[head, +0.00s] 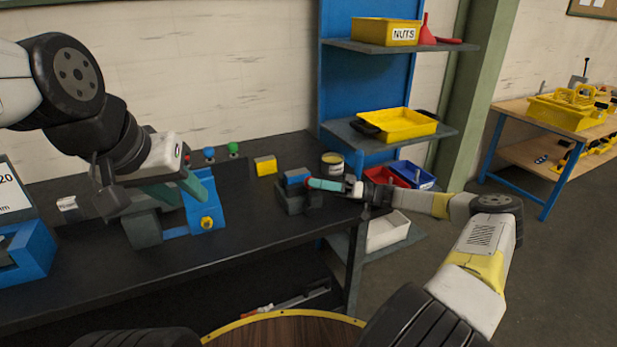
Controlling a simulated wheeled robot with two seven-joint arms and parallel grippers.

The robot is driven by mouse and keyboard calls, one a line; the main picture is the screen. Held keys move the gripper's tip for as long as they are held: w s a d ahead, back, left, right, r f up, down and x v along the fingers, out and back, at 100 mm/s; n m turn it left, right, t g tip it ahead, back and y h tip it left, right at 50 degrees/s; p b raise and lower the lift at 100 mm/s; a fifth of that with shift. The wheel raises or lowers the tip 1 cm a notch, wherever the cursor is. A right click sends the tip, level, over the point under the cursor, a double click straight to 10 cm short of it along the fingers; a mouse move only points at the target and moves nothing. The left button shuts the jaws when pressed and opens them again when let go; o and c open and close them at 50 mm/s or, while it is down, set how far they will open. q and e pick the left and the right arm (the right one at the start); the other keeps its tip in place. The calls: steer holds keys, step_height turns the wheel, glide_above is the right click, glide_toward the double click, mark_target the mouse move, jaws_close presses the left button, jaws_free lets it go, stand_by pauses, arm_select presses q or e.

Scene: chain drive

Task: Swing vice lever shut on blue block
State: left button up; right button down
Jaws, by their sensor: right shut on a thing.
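The vice (291,202) is a small dark grey block on the black bench. The blue block (297,175) sits at its top, between the jaws as far as I can see. My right gripper (312,184) reaches in from the right, its teal fingers shut on the red-ended vice lever (307,181) right beside the blue block. The fingers hide most of the lever, so its exact angle is unclear. My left gripper (188,197) hangs over the left part of the bench, its teal fingers apart and empty, in front of a blue fixture.
The blue fixture (207,212) with a yellow knob stands left of the vice. A yellow block (265,165) and a tin (332,164) are behind it. Red (385,176) and blue bins (415,175) stand to the right. Bare bench lies in front of the vice.

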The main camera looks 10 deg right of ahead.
steer(key=c, duration=1.3)
jaws_free()
steer(key=shift+f, duration=0.1)
steer(key=shift+d, duration=0.15)
steer(key=v, duration=0.7)
steer(key=shift+d+f, duration=0.15)
steer(key=shift+d, duration=0.15)
